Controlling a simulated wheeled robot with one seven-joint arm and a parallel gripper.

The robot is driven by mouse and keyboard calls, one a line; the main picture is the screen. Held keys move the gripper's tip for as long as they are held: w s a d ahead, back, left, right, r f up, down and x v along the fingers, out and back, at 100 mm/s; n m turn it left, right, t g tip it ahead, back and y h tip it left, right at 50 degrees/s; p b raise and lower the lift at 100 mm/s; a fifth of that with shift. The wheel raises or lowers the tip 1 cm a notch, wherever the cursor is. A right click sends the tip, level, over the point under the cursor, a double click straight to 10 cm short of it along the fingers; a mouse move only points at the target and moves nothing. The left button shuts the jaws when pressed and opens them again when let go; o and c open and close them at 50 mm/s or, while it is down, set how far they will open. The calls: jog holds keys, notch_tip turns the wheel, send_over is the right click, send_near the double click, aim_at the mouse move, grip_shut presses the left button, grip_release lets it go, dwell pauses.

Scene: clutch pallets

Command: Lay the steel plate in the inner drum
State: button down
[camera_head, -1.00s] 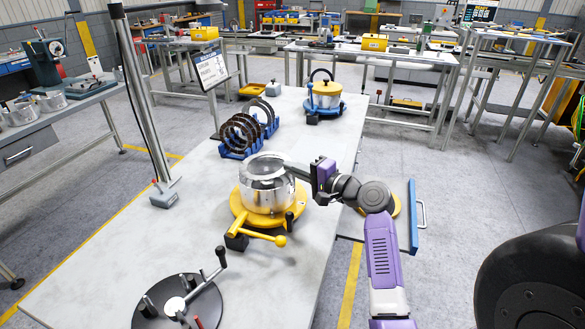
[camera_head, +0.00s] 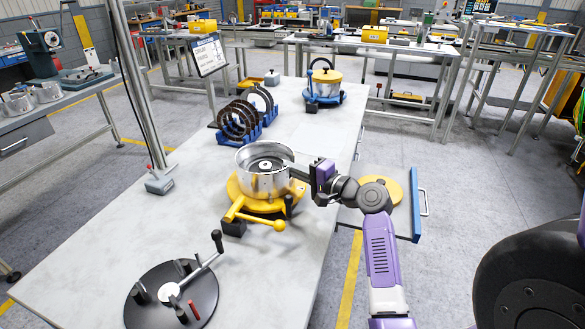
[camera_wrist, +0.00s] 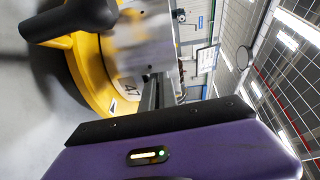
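The silver inner drum (camera_head: 262,188) stands upright on a yellow round base (camera_head: 240,205) on the workbench. I cannot tell whether a steel plate lies at the bottom. My gripper (camera_head: 300,174) is at the drum's right rim, its fingers reaching left to the wall. Whether they hold anything is hidden. In the wrist view the drum (camera_wrist: 145,45) is blurred and close beyond the dark finger.
A blue rack (camera_head: 252,131) holding several upright ring plates (camera_head: 237,120) stands behind the drum. A black round fixture with a crank (camera_head: 172,297) is in front. A yellow handle (camera_head: 262,222) juts from the base.

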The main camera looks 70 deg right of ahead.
jog(key=c, duration=1.6)
grip_release()
jog(key=shift+r, duration=0.1)
jog(key=shift+f, duration=0.25)
jog(key=f+p+v, duration=0.1)
jog(key=v, duration=0.5)
jog(key=r+p, duration=0.2)
jog(key=r, duration=0.1)
jog(key=s+r+p, duration=0.1)
jog(key=r+p, duration=0.2)
jog(key=r, duration=0.1)
jog(key=s+r+p, duration=0.1)
jog(key=r+p, duration=0.2)
jog(key=shift+r, duration=0.3)
jog(key=shift+d, duration=0.1)
